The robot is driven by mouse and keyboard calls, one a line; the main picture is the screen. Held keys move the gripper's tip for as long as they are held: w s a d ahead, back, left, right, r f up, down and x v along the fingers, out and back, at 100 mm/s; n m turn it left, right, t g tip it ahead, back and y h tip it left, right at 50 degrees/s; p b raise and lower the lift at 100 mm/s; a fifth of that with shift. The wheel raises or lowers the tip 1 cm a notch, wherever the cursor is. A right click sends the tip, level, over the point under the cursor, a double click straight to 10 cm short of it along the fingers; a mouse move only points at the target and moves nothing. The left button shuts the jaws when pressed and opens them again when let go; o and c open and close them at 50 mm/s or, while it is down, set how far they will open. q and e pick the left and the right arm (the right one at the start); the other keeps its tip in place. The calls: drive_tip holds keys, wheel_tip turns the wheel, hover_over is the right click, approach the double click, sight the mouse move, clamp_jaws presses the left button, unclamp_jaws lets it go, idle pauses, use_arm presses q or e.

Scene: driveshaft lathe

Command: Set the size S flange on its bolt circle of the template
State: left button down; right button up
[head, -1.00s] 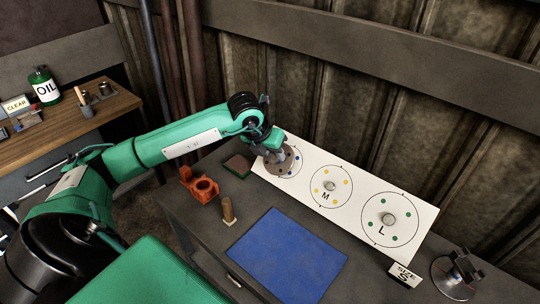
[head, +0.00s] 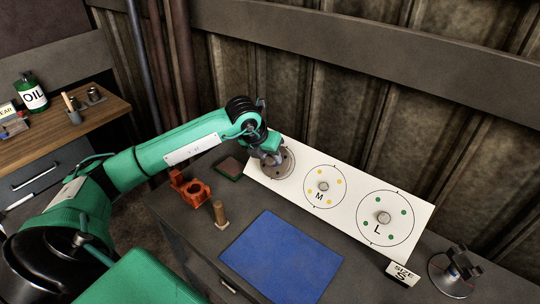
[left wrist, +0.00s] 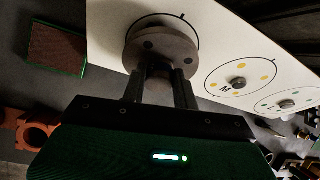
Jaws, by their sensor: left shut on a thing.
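The white template (head: 352,208) lies on the grey bench, with an M circle (head: 323,187) and an L circle (head: 388,218), each with coloured dots and a central peg. The round grey flange (head: 287,164) is over the circle at the template's left end and covers most of it. In the left wrist view the flange (left wrist: 160,50) shows dark bolt holes, and part of the circle's line shows behind it. My left gripper (head: 272,158) is shut on the flange. I cannot tell whether the flange touches the template. My right gripper is not in view.
A blue mat (head: 282,255), an orange bracket (head: 190,188), a wooden-handled tool (head: 220,214) and a green-edged block (head: 230,168) are on the bench.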

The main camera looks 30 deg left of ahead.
use_arm(q)
drive_tip(key=shift+b, duration=0.3)
idle(0.5)
drive_tip(key=shift+b, duration=0.6)
idle(0.8)
drive_tip(key=shift+w+f+b, duration=0.65)
drive_tip(key=shift+w, duration=0.1)
idle(0.4)
drive_tip(key=c, duration=1.1)
unclamp_jaws()
drive_tip(key=shift+o, duration=0.5)
drive_tip(key=shift+d+f, duration=0.1)
